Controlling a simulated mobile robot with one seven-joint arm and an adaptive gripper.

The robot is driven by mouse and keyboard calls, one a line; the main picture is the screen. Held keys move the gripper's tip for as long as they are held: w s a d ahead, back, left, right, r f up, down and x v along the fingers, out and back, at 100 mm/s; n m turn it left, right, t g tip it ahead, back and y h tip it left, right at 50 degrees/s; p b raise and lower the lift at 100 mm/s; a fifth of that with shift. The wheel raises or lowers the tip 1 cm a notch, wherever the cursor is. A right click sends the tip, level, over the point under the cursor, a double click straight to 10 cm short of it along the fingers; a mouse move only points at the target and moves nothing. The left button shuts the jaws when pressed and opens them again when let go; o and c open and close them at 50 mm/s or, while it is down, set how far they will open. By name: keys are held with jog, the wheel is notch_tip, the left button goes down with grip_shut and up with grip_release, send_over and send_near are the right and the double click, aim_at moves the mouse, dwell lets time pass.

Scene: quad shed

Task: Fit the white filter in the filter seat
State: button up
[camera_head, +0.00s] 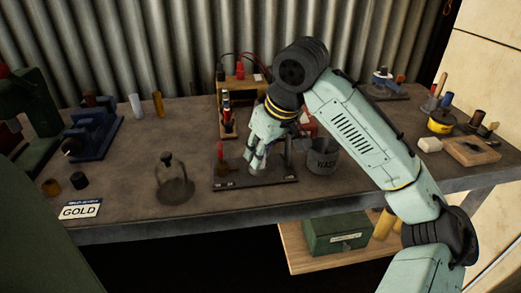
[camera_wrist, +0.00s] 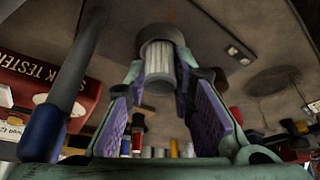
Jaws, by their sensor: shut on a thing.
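The white filter (camera_wrist: 160,62), a pleated cylinder, is between the fingertips of my gripper (camera_wrist: 160,75) in the wrist view. My gripper is shut on it. The filter's far end meets a dark round cup (camera_wrist: 162,36), seemingly the filter seat; I cannot tell how deep it sits. In the head view my gripper (camera_head: 257,160) points down over a dark base plate (camera_head: 228,184) near the bench's front edge. The fingers and arm hide most of the filter and seat there.
A red-handled post (camera_head: 220,150) stands close left of my gripper. A grey WASH pot (camera_head: 322,160) is close on the right.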

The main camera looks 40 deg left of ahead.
jog(key=o, duration=1)
jog(key=shift+c, duration=0.2)
jog(key=shift+o, duration=0.5)
jog(key=o, duration=0.3)
jog(key=shift+r, duration=0.15)
notch_tip(320, 180, up, 4)
jog(key=p, duration=0.4)
jog(key=shift+r+p, duration=0.25)
jog(key=shift+p, duration=0.15)
jog(key=shift+r+p, duration=0.5)
jog(key=shift+r, duration=0.65)
